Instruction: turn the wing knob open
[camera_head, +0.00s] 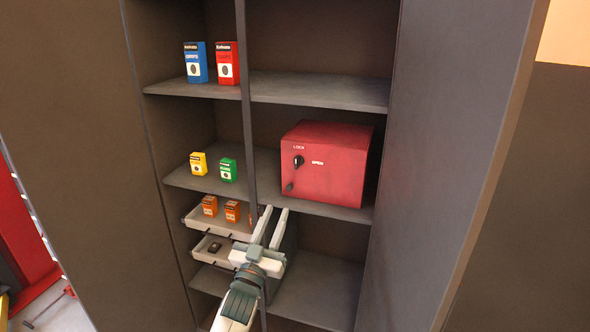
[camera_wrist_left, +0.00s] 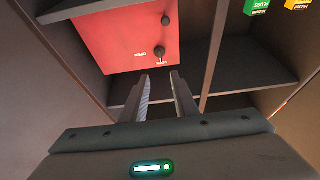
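A red box (camera_head: 328,165) stands on the middle shelf of the cabinet. Its front carries a black wing knob (camera_head: 298,161), with LOCK printed above it and OPEN to its right. The knob's handle appears to lean toward LOCK. My left gripper (camera_head: 272,209) is below and in front of the box, its two fingers apart with nothing between them. In the left wrist view the box appears upside down, and the wing knob (camera_wrist_left: 160,53) lies just beyond the open fingertips, apart from them. My right gripper is in neither view.
A second small dark knob (camera_head: 289,187) sits lower on the box front. A vertical divider (camera_head: 246,100) runs left of the box. Small cartons stand left of it, with orange ones in a pulled-out tray (camera_head: 198,222). The shelf below the box (camera_head: 322,290) is empty.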

